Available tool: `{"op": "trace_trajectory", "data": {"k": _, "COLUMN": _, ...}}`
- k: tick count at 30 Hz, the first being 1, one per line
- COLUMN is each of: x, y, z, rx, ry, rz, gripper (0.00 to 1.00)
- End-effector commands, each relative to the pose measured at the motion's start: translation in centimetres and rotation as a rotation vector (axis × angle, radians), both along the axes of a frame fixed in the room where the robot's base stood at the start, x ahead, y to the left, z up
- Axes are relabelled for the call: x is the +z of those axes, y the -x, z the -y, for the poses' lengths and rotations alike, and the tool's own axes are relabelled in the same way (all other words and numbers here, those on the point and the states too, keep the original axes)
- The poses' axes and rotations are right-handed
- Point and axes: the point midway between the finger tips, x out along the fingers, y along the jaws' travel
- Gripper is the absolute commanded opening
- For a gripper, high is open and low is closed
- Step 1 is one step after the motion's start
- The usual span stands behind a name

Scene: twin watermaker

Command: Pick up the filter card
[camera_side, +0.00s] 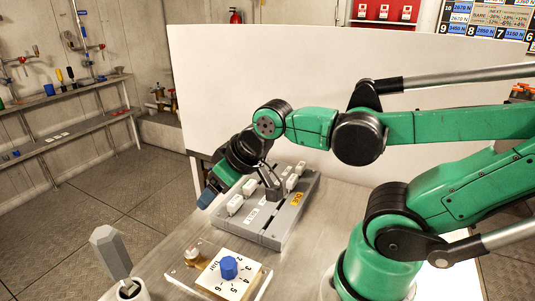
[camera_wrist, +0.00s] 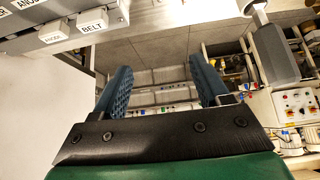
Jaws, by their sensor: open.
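Nothing in view can be surely named as the filter card. My gripper (camera_wrist: 162,88) has its two blue ribbed fingers apart with nothing between them in the wrist view. In the side view my gripper (camera_side: 207,196) hangs at the left end of the grey switch panel, with one blue finger showing clearly. A grey flat-sided paddle (camera_side: 110,252) stands slightly tilted in a white round holder (camera_side: 132,290) at the lower left, apart from my gripper. A similar grey piece (camera_wrist: 276,52) shows at the upper right of the wrist view.
The grey panel (camera_side: 281,236) carries several white blocks and a grey lever (camera_side: 270,186). A clear plate with a blue dial knob (camera_side: 229,267) lies in front of it. A white board (camera_side: 270,100) stands behind. Bare table shows between paddle and panel.

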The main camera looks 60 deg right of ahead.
Motion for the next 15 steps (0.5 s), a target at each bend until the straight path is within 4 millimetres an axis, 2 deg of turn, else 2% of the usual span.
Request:
{"op": "trace_trajectory", "data": {"k": 5, "x": 0.0, "y": 0.0, "z": 0.0, "rx": -0.005, "ry": -0.003, "rz": -0.001, "gripper": 0.68}}
{"op": "trace_trajectory", "data": {"k": 8, "x": 0.0, "y": -0.2, "z": 0.7, "rx": -0.086, "ry": -0.041, "rz": -0.018, "gripper": 0.68}}
{"op": "trace_trajectory", "data": {"k": 11, "x": 0.0, "y": -0.4, "z": 2.6, "rx": -0.318, "ry": -0.149, "rz": -0.063, "gripper": 0.68}}
{"op": "trace_trajectory", "data": {"k": 14, "x": -0.3, "y": -0.6, "z": 5.6, "rx": -0.692, "ry": -0.310, "rz": -0.119, "gripper": 0.68}}
{"op": "trace_trajectory", "data": {"k": 15, "x": -0.5, "y": -0.6, "z": 7.0, "rx": -0.866, "ry": -0.381, "rz": -0.137, "gripper": 0.68}}
